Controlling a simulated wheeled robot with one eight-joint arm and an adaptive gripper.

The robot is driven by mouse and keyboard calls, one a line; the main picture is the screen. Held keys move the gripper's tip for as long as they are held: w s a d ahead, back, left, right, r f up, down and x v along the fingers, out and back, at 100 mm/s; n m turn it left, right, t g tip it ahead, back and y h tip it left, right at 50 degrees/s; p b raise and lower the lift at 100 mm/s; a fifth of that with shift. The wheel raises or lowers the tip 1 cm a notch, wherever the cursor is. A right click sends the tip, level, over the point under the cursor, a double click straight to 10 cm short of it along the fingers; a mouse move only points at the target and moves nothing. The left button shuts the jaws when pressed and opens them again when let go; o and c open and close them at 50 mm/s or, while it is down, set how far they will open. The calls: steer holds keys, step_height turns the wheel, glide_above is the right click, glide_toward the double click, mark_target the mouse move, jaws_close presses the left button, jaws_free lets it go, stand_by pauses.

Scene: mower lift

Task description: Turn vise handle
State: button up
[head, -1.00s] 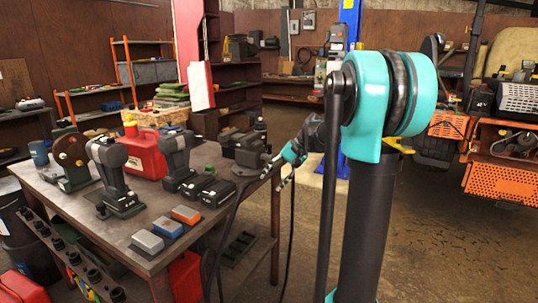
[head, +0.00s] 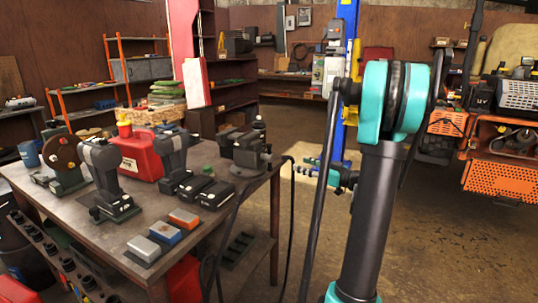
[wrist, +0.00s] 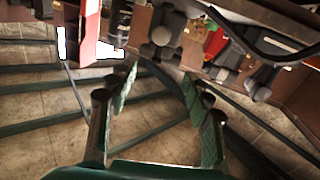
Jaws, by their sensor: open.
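The dark grey vise (head: 248,150) is fixed at the right corner of the workbench in the head view. Its handle is small and dark there, and I cannot make out its angle. My gripper (head: 301,168) is to the right of the vise, past the bench edge, with clear space between them. In the wrist view my gripper (wrist: 158,75) has its two green-padded fingers spread, with nothing between them. A dark grey rounded part (wrist: 162,48) shows beyond the fingertips; I cannot tell if it belongs to the vise.
The workbench (head: 130,235) carries a red canister (head: 141,153), power tools and battery packs. A black cable (head: 291,215) hangs near the bench's right side. A blue post (head: 346,30) stands behind my arm, and an orange machine (head: 505,165) is at right.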

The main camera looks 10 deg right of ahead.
mark_target(271, 154)
steer(key=x, duration=1.7)
steer(key=shift+w+a, duration=0.1)
steer(key=c, duration=1.1)
